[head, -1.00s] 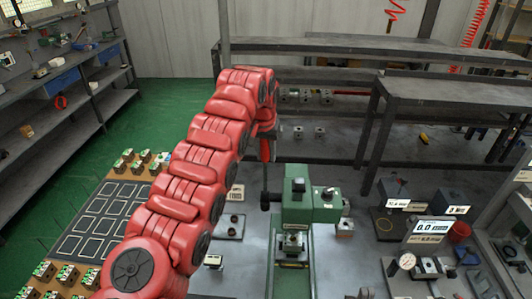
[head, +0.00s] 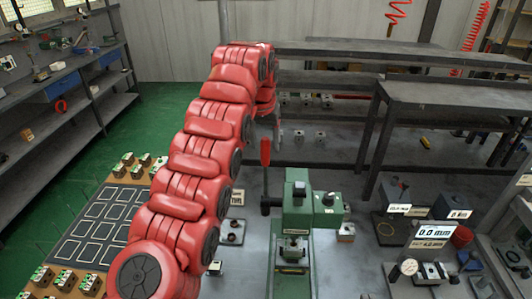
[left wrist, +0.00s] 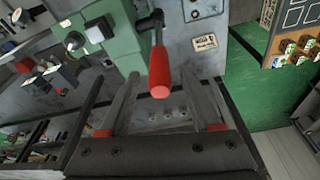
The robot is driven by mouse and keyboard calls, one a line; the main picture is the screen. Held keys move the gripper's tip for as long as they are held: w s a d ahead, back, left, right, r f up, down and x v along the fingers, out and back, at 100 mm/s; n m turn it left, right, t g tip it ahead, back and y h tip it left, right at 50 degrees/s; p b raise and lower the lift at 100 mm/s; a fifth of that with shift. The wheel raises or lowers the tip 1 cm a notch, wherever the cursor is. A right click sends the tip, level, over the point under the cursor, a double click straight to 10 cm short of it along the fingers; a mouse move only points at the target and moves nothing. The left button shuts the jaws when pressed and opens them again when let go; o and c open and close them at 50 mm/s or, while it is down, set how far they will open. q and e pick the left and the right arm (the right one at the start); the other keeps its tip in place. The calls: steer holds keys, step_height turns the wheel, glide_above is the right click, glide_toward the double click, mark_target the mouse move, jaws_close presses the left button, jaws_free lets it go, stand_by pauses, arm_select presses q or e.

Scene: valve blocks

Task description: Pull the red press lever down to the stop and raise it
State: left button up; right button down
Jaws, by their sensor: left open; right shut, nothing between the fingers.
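The green press (head: 298,212) stands on the grey table in the head view. Its red lever (head: 265,152) stands upright at the press's left side, on a dark rod and hub. In the left wrist view the red lever handle (left wrist: 159,78) points towards the camera, in the gap between the finger tips. My left gripper (left wrist: 162,73) is open, and I see no finger touching the handle. In the head view the gripper is mostly hidden behind my red left arm, just beyond and above the lever. My right gripper is not in view.
A dark mat with marked squares (head: 98,222) and several small green-topped blocks lies left of the press. Gauges and a display (head: 430,231) stand to the right. A grey shelf rack (head: 330,157) stands behind.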

arm_select(q)
steer(key=p+v, duration=0.7)
steer(key=v, duration=0.4)
steer(key=shift+w, duration=0.1)
